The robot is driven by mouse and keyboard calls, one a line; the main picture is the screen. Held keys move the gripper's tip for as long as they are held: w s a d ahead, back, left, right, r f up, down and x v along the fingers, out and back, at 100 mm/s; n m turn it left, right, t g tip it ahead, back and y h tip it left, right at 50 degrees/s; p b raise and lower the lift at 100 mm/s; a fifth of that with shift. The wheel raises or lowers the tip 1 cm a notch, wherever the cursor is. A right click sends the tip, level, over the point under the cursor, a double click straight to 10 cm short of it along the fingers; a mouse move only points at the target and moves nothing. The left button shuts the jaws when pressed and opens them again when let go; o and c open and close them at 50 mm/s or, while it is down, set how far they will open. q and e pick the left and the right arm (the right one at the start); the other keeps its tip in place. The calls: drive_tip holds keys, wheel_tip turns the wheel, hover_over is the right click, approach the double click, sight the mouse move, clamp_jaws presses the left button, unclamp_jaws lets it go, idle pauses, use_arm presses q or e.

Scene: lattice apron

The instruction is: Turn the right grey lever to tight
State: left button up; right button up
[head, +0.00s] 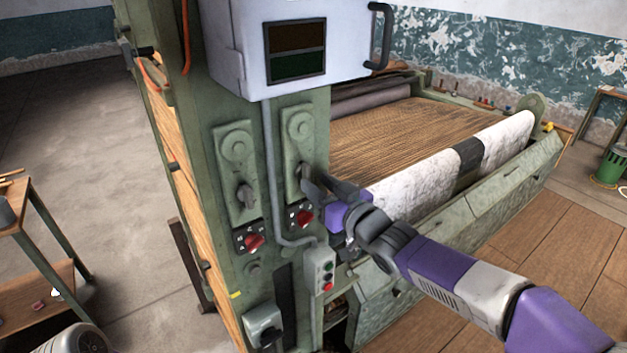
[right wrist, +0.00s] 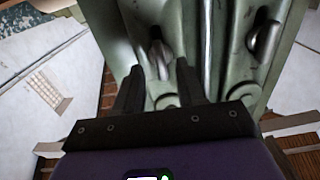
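The right grey lever (head: 306,172) sits on the right green plate of the machine's post, below a round boss. In the right wrist view, the same lever (right wrist: 158,50) shows between and just beyond my fingertips. My right gripper (head: 318,184) is at this lever, reaching in from the right. Its two fingers (right wrist: 159,70) are apart, with a gap on both sides of the lever, so it looks open. Whether a finger touches the lever I cannot tell. The left grey lever (head: 247,196) hangs on the left plate and also shows in the right wrist view (right wrist: 265,38). My left gripper is not in view.
Red knobs (head: 253,243) sit below the plates. A grey conduit (head: 269,170) runs between the plates to a push-button box (head: 320,270). A white cabinet (head: 290,50) hangs above. The white cloth roll (head: 430,185) lies behind my right arm.

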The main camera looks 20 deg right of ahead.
drive_tip(key=v, duration=0.5)
idle(0.3)
drive_tip(key=w+a+f+m+g+h, duration=0.15)
drive_tip(key=f+g, duration=0.25)
drive_tip(key=f, duration=1.2)
drive_tip(key=a+f+m+g, duration=0.2)
drive_tip(key=f+g, duration=0.1)
drive_tip(key=f, duration=1.3)
drive_tip(key=s+a+f+m+g+b, duration=0.1)
drive_tip(key=s+f+g, duration=0.3)
drive_tip(key=s+f, duration=0.7)
drive_tip(key=s+a+f+m+g+b, duration=0.1)
drive_tip(key=s+a+f+g, duration=0.3)
drive_tip(key=s+f, duration=0.7)
wheel_tip(320, 180, down, 4)
drive_tip(key=shift+s+r+m+g, duration=0.25)
drive_tip(key=shift+m+g, duration=0.2)
drive_tip(key=shift+g, duration=0.35)
drive_tip(key=shift+h, duration=0.25)
